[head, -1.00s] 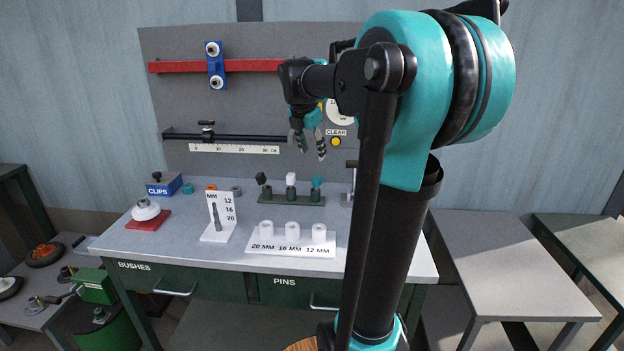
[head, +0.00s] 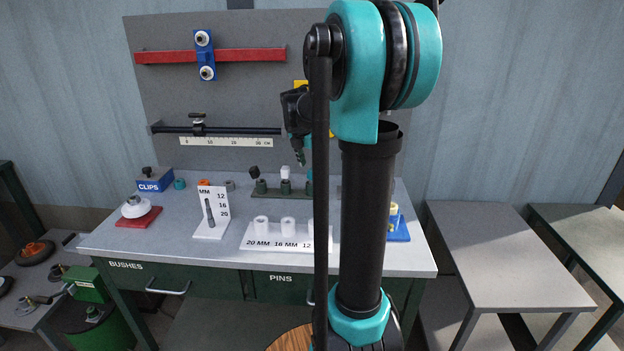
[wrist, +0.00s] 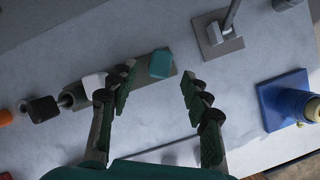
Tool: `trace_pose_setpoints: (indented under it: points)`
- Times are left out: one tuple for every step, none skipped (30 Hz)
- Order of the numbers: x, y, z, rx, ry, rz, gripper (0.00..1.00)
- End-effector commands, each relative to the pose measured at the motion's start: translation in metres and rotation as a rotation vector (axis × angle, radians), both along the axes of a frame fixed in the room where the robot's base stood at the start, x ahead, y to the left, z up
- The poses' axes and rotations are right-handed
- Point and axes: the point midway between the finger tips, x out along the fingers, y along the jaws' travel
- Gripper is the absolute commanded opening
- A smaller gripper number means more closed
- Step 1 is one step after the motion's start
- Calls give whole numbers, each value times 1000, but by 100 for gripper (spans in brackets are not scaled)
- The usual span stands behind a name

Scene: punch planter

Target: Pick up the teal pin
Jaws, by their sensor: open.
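The teal pin (wrist: 160,63) stands in the grey-green pin rack (head: 272,194), at the rack's right end beyond the white pin (wrist: 95,82) and black pin (wrist: 43,109). In the head view my arm largely hides the teal pin. My gripper (wrist: 158,82) is open and empty in the wrist view. In the head view my gripper (head: 300,158) points down above the rack, partly behind my arm.
A metal stand (wrist: 217,38) is close to the rack. A blue block with a yellow-topped part (head: 398,228) sits at the bench's right. The white pin-size holder (head: 262,240) and the upright size gauge (head: 211,212) are in front. The grey backboard (head: 250,90) rises behind.

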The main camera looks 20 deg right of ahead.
Motion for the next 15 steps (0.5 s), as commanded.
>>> trace_pose_setpoints:
  points:
    - [1,-1,-2,0,0,0,48]
    - [1,-1,-3,0,0,0,48]
    - [2,-2,-6,0,0,0,48]
    - [3,-2,-8,0,0,0,48]
    - [4,-3,-12,0,0,0,48]
    - [6,-5,-17,0,0,0,48]
    - [7,-6,-21,0,0,0,48]
    - [9,-7,-26,0,0,0,48]
    - [10,-8,-31,0,0,0,48]
    - [12,-9,-35,0,0,0,48]
    - [13,-10,-38,0,0,0,48]
    - [14,-11,-42,0,0,0,48]
    - [15,-12,-45,0,0,0,48]
    - [16,-12,-47,0,0,0,48]
    - [16,-13,-49,0,0,0,48]
